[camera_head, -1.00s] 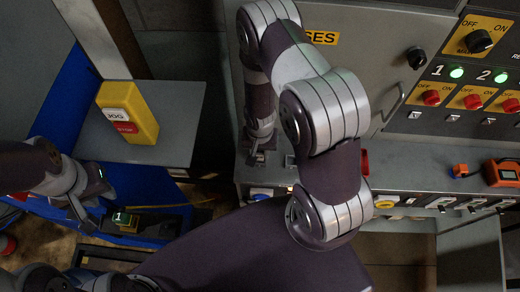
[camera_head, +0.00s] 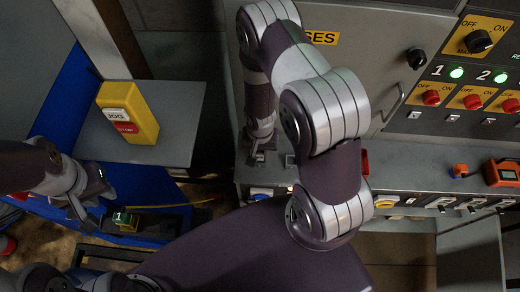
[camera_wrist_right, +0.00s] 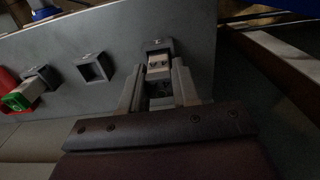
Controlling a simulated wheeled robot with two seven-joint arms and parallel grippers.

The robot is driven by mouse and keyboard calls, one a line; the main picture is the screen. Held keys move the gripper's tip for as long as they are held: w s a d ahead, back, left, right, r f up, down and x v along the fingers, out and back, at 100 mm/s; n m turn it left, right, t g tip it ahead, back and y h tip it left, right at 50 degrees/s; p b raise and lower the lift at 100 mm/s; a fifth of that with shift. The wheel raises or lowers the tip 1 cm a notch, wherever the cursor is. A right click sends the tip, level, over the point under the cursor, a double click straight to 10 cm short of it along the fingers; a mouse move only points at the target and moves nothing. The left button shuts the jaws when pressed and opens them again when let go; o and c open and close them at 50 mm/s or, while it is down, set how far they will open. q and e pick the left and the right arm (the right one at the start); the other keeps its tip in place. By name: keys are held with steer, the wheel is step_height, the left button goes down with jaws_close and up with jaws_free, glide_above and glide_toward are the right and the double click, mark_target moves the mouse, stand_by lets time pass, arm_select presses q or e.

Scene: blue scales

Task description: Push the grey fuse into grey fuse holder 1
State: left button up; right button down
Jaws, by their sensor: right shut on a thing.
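The grey fuse (camera_wrist_right: 158,67) is between the fingers of my right gripper (camera_wrist_right: 158,88) in the right wrist view. Its far end is at the opening of a grey fuse holder (camera_wrist_right: 157,46) on the grey panel; I cannot tell how deep it sits. No number shows on this holder. In the head view my right gripper (camera_head: 257,156) is small and low at the grey ledge, and the fuse cannot be made out. My left gripper (camera_head: 92,204) is open and empty at the left, away from the panel.
An empty square holder (camera_wrist_right: 96,67) and a holder with a green-and-red-marked piece (camera_wrist_right: 28,92) are on the same panel. In the head view, a yellow button box (camera_head: 128,112) stands on a grey shelf, and an orange device (camera_head: 502,173) lies on the ledge at right.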

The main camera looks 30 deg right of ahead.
steer(key=shift+f+b, duration=0.6)
steer(key=shift+f, duration=0.05)
stand_by(0.6)
steer(key=c, duration=0.7)
jaws_free()
steer(key=shift+c, duration=0.2)
steer(key=shift+r, duration=0.1)
step_height(320, 180, up, 11)
steer(key=p, duration=0.6)
steer(key=shift+r, duration=0.8)
